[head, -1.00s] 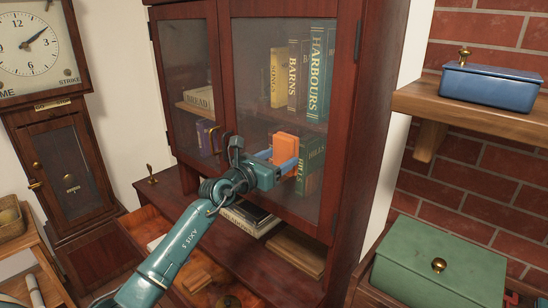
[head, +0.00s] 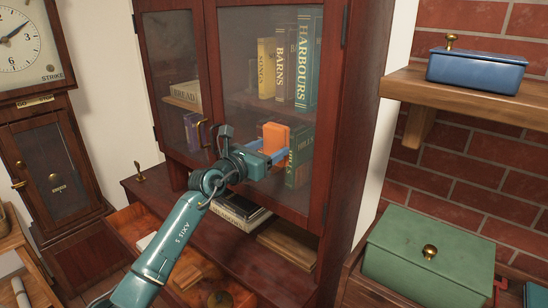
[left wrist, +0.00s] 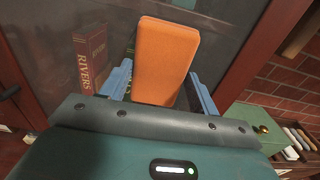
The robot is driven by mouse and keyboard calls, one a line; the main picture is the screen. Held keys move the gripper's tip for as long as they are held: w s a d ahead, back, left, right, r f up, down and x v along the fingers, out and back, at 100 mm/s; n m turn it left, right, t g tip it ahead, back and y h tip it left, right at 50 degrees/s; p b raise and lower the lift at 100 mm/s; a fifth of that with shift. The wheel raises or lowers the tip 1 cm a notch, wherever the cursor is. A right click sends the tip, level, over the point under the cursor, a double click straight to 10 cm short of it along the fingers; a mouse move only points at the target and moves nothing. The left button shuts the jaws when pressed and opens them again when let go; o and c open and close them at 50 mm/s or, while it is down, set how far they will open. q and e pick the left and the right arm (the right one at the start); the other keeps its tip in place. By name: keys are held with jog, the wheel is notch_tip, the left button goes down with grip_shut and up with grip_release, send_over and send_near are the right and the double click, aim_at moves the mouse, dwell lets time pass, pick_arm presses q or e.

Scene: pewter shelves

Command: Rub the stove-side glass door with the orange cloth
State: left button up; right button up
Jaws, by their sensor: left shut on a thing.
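The orange cloth (head: 275,136), a thick folded pad, is held upright in front of the cabinet's right glass door (head: 238,62). My left gripper (head: 272,150) is shut on it, with a blue finger on either side. In the left wrist view the cloth (left wrist: 165,60) stands up between the fingers against the dark glass; I cannot tell whether it touches the pane. The narrower left glass door (head: 170,50) is also closed. No stove shows, so the frames do not tell which door is stove-side. My right gripper is not in view.
Books such as the teal one (head: 307,60) stand behind the glass. Below the doors, a ledge holds stacked books (head: 240,212) and a wooden board (head: 288,246). An open drawer (head: 125,225) juts out under my left arm. A green box (head: 415,250) stands at right.

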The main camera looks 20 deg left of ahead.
pick_arm(q)
jog(key=shift+w+a, duration=0.15)
jog(key=shift+a, duration=0.25)
jog(key=a+b, duration=0.2)
jog(key=w+a+b, duration=0.1)
jog(key=a+b, duration=0.1)
jog(key=w+a+b, duration=0.1)
jog(key=a, duration=0.1)
jog(key=shift+w+a+f+b, duration=0.1)
jog(key=shift+a+f+b, duration=0.1)
jog(key=shift+b, duration=0.2)
jog(key=shift+w+a+r, duration=0.1)
jog(key=shift+a, duration=0.3)
